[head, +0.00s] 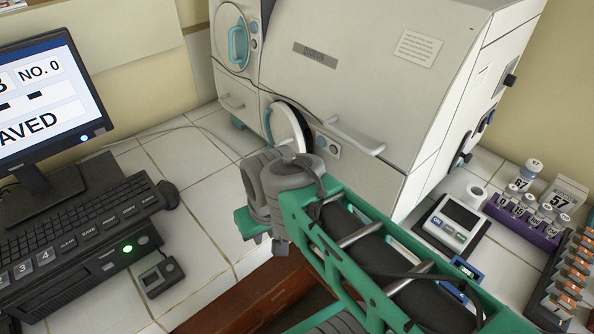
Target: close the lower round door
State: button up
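The lower round door (284,126) is on the front of the large white incubator (365,75), near its lower left. It is a pale disc with a teal edge or handle at its left. It stands swung out from its dark-rimmed opening, so it is open. My arm's grey joint is just below and in front of it and hides its lower part. I cannot tell whether the arm touches it. My gripper's fingers cannot be made out, hidden behind or below the arm. The upper round door (238,66), with a teal handle, looks shut.
White bar handles (355,138) stick out from the incubator front. A monitor (45,100) and keyboard (75,225) stand at left. A scale (452,222) and a purple vial rack (520,215) stand at right. Tiled counter between keyboard and incubator is mostly clear.

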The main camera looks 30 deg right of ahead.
aim_at(282, 126)
jog(key=z, duration=0.6)
jog(key=k, duration=0.55)
jog(key=u, duration=1.45)
jog(key=i, duration=0.5)
